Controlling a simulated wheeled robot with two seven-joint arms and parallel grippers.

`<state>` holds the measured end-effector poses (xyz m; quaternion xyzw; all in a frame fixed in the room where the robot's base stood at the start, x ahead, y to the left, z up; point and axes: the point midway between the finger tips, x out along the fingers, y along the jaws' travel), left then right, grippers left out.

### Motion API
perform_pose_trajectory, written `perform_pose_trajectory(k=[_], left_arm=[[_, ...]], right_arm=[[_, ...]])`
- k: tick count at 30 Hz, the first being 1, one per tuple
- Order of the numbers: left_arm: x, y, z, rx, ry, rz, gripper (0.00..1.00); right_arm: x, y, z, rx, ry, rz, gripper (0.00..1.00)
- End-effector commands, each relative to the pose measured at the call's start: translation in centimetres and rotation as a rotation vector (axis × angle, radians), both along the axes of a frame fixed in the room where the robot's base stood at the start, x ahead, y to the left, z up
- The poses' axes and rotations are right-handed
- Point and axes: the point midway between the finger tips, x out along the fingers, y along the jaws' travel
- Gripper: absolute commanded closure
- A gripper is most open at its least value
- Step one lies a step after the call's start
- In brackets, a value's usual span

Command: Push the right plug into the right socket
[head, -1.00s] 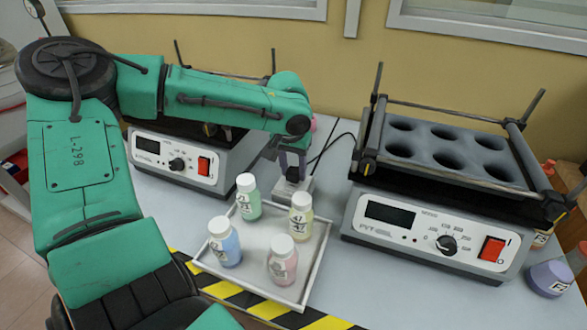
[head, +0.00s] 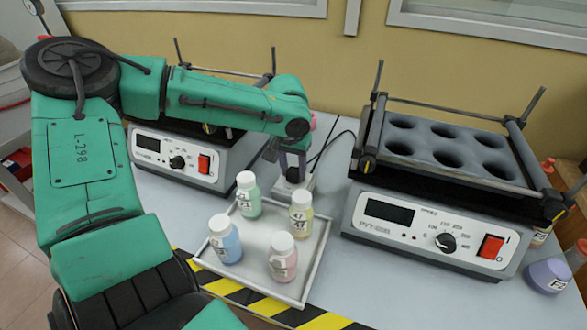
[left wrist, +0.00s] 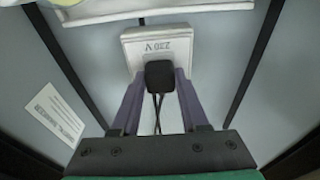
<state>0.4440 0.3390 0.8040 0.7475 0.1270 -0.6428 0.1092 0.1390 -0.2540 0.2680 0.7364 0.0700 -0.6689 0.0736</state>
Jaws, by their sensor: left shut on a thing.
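My left gripper (head: 292,164) points down behind the tray, between the two shaker machines. Its purple fingers are shut on a black plug (left wrist: 160,75), which also shows in the head view (head: 293,175). The plug is at the white socket block (left wrist: 179,40), marked 220 V, which lies on the table (head: 307,187). The plug overlaps the near part of the block in the left wrist view. I cannot tell how deep it sits. Dark cables run from the plug between the fingers. My right gripper is not in view.
A tray (head: 318,262) with several capped bottles stands in front of the socket block. One shaker (head: 350,225) stands to the right, another (head: 135,158) to the left, partly behind my arm. Striped tape (head: 264,306) marks the front edge.

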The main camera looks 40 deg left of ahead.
Motion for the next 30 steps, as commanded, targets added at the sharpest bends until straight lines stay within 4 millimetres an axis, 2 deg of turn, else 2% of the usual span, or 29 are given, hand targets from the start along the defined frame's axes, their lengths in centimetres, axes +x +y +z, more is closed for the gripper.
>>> perform_pose_trajectory(k=[5, 6, 8, 18, 20, 24, 30], left_arm=[[0.0, 0.0, -0.4, 0.000, 0.000, 0.000, 1.00], [0.0, 0.0, -0.3, -0.001, -0.001, 0.000, 0.41], [0.0, 0.0, -0.3, -0.001, 0.000, 0.000, 0.21], [0.0, 0.0, -0.3, 0.000, 0.000, 0.000, 0.21], [0.0, 0.0, -0.3, 0.000, 0.000, 0.000, 0.21], [0.0, 0.0, -0.2, -0.001, -0.001, 0.000, 0.21], [-0.6, -0.3, 5.5, -0.002, -0.007, -0.001, 0.21]], right_arm=[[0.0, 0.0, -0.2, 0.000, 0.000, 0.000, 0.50], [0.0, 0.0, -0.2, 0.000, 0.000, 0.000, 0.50], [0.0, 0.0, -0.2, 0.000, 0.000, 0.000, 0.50], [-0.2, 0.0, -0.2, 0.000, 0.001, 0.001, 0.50], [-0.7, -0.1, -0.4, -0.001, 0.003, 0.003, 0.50], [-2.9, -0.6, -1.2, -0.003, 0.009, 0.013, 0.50], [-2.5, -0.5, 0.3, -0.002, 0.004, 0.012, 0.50]])
